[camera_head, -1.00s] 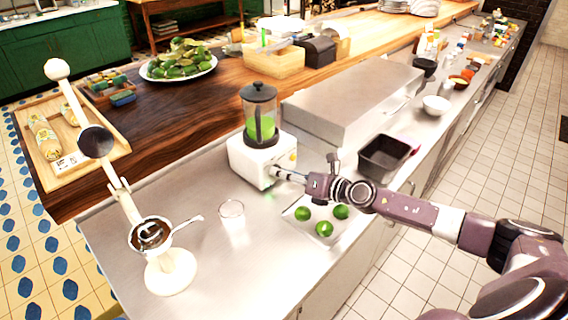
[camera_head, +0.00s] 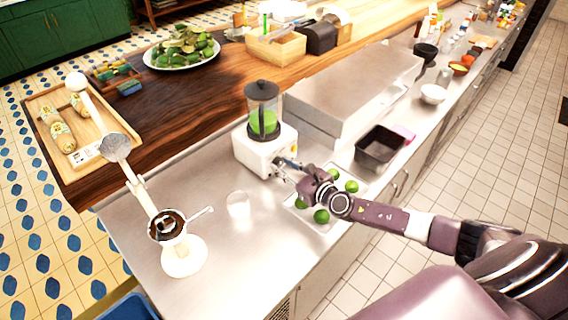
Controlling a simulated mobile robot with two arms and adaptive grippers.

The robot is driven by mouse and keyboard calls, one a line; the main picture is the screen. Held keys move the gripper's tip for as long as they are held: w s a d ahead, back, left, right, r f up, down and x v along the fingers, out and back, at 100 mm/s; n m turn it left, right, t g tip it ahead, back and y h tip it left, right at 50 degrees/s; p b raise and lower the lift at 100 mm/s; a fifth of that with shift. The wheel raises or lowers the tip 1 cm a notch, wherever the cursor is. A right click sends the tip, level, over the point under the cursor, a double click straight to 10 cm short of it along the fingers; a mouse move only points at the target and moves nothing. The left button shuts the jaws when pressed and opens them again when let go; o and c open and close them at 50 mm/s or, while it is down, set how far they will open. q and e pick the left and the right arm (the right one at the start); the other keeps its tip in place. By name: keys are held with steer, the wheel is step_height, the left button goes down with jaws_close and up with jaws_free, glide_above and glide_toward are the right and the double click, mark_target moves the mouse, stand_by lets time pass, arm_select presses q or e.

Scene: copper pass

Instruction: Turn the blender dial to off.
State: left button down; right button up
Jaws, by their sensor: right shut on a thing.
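The blender (camera_head: 262,122) stands on the steel counter, with a white base (camera_head: 255,150) and a clear jar holding green liquid under a dark lid. My right gripper (camera_head: 280,168) reaches in from the right to the front of the base. Its fingers are shut on the blender dial, which they mostly hide. I cannot read the dial's setting. My left gripper is not in view.
A white tray of limes (camera_head: 321,216) lies under my right wrist. A clear glass (camera_head: 238,204) and a white citrus press (camera_head: 183,255) stand to the left. A dark bin (camera_head: 380,148) and a steel box (camera_head: 350,85) are to the right and behind.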

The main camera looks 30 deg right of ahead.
stand_by(0.3)
steer(key=o, duration=1.2)
steer(key=shift+c, duration=0.2)
steer(key=v, duration=1.2)
steer(key=shift+a, duration=0.1)
